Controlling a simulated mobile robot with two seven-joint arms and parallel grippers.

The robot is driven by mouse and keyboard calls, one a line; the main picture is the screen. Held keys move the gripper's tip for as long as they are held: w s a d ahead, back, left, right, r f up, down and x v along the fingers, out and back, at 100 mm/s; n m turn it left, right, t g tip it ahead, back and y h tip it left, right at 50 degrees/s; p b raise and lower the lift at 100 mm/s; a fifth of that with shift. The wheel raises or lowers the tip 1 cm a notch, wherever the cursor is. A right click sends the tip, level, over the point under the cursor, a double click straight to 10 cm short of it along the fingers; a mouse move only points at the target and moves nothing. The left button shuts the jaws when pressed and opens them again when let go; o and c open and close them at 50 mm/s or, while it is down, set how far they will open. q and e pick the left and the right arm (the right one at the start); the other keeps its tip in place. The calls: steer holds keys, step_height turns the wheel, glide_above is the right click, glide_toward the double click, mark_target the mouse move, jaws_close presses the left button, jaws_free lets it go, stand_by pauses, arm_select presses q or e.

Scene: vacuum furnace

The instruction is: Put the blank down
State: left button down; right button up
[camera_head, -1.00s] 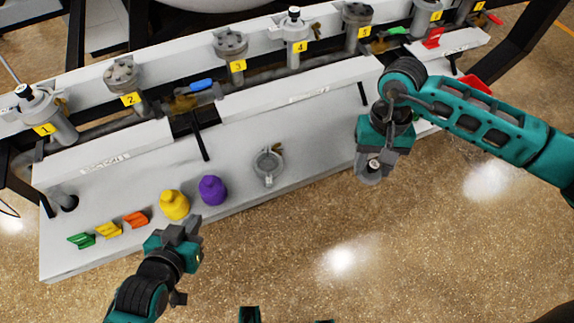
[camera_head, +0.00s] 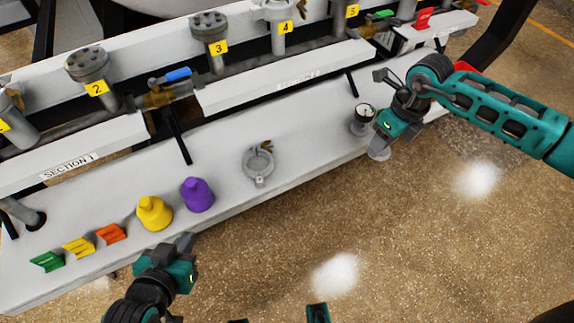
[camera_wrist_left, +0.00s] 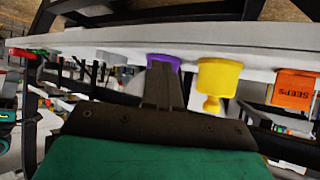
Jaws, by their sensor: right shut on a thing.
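The blank, a pale grey disc-like piece (camera_head: 378,153), shows just below the fingers of my right gripper (camera_head: 384,141). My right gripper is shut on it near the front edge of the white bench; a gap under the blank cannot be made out. Its far side is hidden by the fingers. My left gripper (camera_head: 184,246) is empty at the front of the bench, below the purple bottle. In the left wrist view its fingers (camera_wrist_left: 161,85) look shut together.
A gauge with a white dial (camera_head: 363,119) stands on the bench close behind my right gripper. Bare bench lies between ring and gauge.

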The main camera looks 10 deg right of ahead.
steer(key=w+d+f+m+h+b, duration=0.2)
steer(key=w+d+f+m+b, duration=0.15)
steer(key=m, duration=0.95)
steer(key=m+b, duration=0.2)
steer(key=m, duration=0.1)
glide_above(318, 146)
steer(key=shift+s, duration=0.3)
steer(key=shift+a+f, duration=0.1)
steer(key=shift+a, duration=0.05)
steer(key=shift+f+b, duration=0.5)
steer(key=shift+f, duration=1.15)
steer(key=shift+f, duration=0.1)
steer(key=o, duration=1.2)
